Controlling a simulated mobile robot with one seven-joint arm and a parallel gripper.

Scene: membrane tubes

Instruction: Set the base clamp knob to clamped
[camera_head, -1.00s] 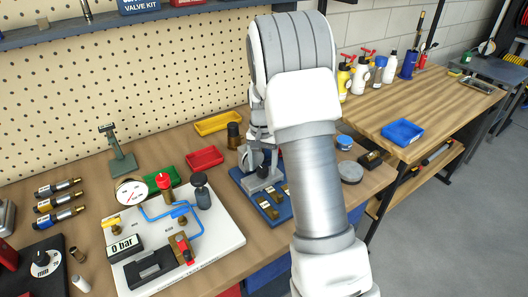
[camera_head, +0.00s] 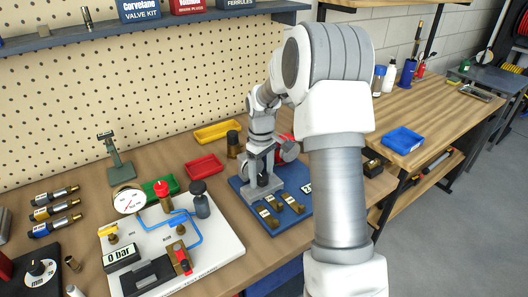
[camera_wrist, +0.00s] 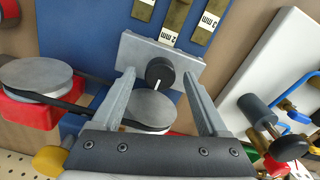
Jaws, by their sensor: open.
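The base clamp knob (camera_wrist: 160,72) is a small black round knob with a white pointer line, on a grey metal block (camera_wrist: 135,50) in the wrist view. The line points toward the bottom of that picture. My gripper (camera_wrist: 158,78) is open, with one finger on each side of the knob in that view. I cannot tell whether the fingers touch it. In the head view the gripper (camera_head: 262,160) points down over the fixture on a blue base plate (camera_head: 262,222). The knob (camera_head: 263,180) shows there, partly hidden by the fingers.
Brass gauge blocks (camera_head: 291,203) lie on the blue plate. Another disc (camera_wrist: 38,78) sits by a red part. The white test board (camera_head: 225,250) stands left. A red tray (camera_head: 204,165) is behind.

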